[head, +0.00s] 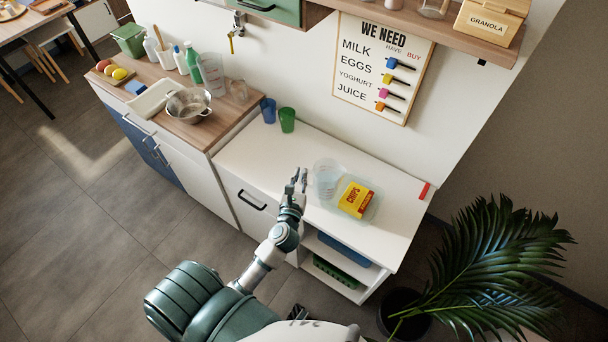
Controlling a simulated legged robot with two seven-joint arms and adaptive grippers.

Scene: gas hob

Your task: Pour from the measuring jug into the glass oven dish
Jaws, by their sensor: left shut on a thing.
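A clear measuring jug (325,184) is at the left end of the clear glass oven dish (371,212) on the white counter. My left gripper (299,181) is at the left side of the jug and shut on it; the handle is hard to make out. The jug looks roughly upright. I cannot tell whether it is raised or overlaps the dish's rim, and its contents are not clear. A yellow and red chips packet (354,199) is in or on the dish and hides much of its inside. My right gripper is not in view.
Green (287,120) and blue (268,110) cups stand at the white counter's back left. A red item (424,191) is at its right edge. A colander (188,105) and another clear jug (211,74) stand on the wooden counter. A plant (480,265) is at lower right. The counter's middle is clear.

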